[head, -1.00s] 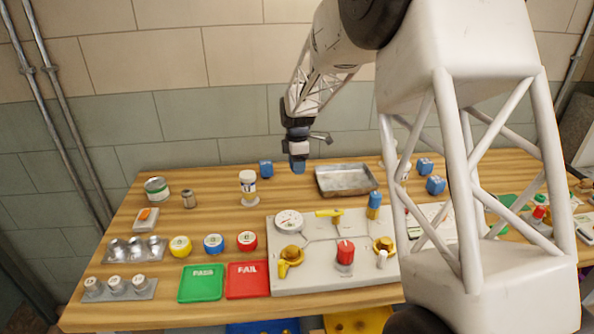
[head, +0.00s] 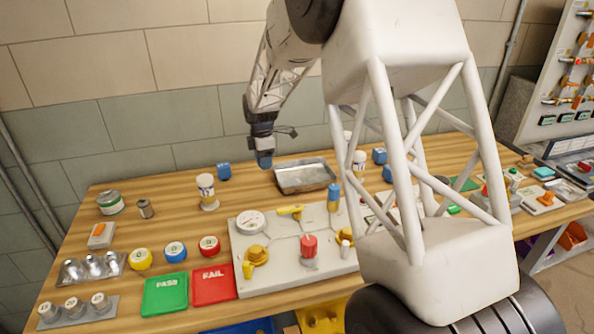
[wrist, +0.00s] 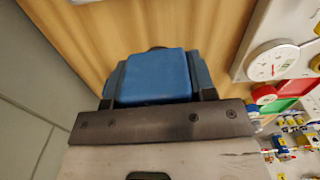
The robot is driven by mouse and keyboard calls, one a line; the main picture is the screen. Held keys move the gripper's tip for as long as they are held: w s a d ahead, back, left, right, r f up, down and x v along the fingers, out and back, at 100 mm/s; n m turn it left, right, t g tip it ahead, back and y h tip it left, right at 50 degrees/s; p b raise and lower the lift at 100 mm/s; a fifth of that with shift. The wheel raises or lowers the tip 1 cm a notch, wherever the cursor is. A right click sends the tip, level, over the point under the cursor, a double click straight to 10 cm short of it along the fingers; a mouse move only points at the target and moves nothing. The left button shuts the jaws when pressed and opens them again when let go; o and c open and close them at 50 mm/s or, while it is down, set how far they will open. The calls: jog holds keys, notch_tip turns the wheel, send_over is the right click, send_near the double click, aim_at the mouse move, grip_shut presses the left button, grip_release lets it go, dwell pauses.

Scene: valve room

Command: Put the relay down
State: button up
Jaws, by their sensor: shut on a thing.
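My gripper (head: 263,150) is shut on a blue relay (head: 264,162). In the head view it hangs at the back of the table, just left of the metal tray (head: 285,184). The relay also shows in the wrist view (wrist: 155,76), blocky and blue, between the fingers, with wooden table behind it. I cannot tell whether its underside touches the table. Another blue block (head: 224,171) stands on the wood to the left of my gripper.
The valve panel (head: 290,272) with gauge and knobs lies in front. Two more blue blocks (head: 379,155) (head: 387,173) stand to the right. Bare wood (head: 245,190) lies in front of my gripper. The wall is close behind.

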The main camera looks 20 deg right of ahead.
send_over(304, 178)
jog(key=shift+r+m, duration=0.3)
jog(key=shift+m, duration=0.1)
jog(key=shift+f, duration=3.15)
jog(key=shift+f, duration=0.1)
jog(key=shift+f, duration=1.75)
jog(key=shift+f, duration=0.15)
jog(key=o, duration=0.9)
jog(key=shift+o, duration=0.2)
